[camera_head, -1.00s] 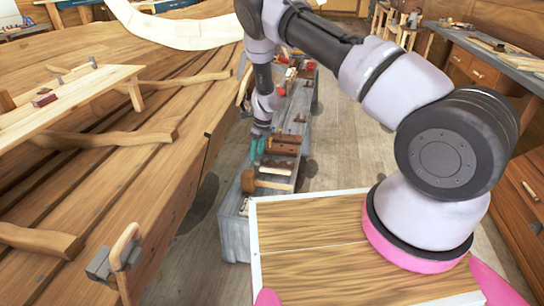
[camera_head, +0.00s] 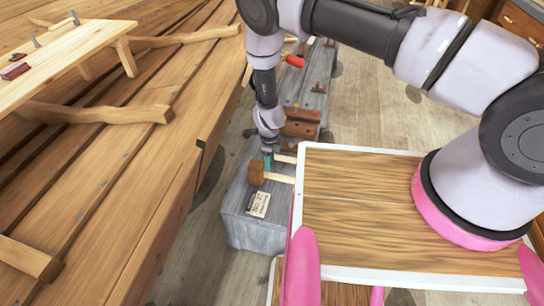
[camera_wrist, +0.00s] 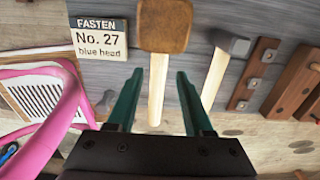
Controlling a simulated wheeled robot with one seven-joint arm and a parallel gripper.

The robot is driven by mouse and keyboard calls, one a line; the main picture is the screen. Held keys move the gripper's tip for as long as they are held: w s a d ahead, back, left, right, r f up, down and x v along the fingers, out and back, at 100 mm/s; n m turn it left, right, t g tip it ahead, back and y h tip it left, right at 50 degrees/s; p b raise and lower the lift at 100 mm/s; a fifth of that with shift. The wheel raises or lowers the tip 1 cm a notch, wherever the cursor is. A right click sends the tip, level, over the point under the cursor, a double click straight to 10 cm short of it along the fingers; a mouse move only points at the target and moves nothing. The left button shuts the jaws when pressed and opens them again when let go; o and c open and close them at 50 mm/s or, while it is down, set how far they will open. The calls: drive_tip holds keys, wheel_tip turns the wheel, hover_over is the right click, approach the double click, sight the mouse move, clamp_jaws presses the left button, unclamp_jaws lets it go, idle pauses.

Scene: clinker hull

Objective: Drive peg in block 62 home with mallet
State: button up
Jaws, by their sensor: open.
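The mallet lies on the grey bench, its brown block head (camera_head: 256,174) towards the bench's near left and its pale handle pointing right. In the wrist view the mallet head (camera_wrist: 165,25) is beyond my fingertips, and its handle (camera_wrist: 157,92) runs back between them. My gripper (camera_wrist: 159,74) is open, with a green finger on each side of the handle and gaps showing on both sides. In the head view my gripper (camera_head: 267,161) is low beside the mallet head. Brown blocks (camera_wrist: 258,72) with small pegs lie to the right; no number 62 is readable.
A card (camera_wrist: 99,38) on the bench reads "FASTEN No. 27 blue head". A grey-headed hammer (camera_wrist: 233,44) lies just right of the mallet. The wooden hull (camera_head: 120,190) fills the left.

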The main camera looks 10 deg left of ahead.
sight(270, 174)
drive_tip(key=shift+f, duration=3.9)
clamp_jaws()
drive_tip(key=shift+r, duration=0.7)
drive_tip(key=shift+r, duration=3.95)
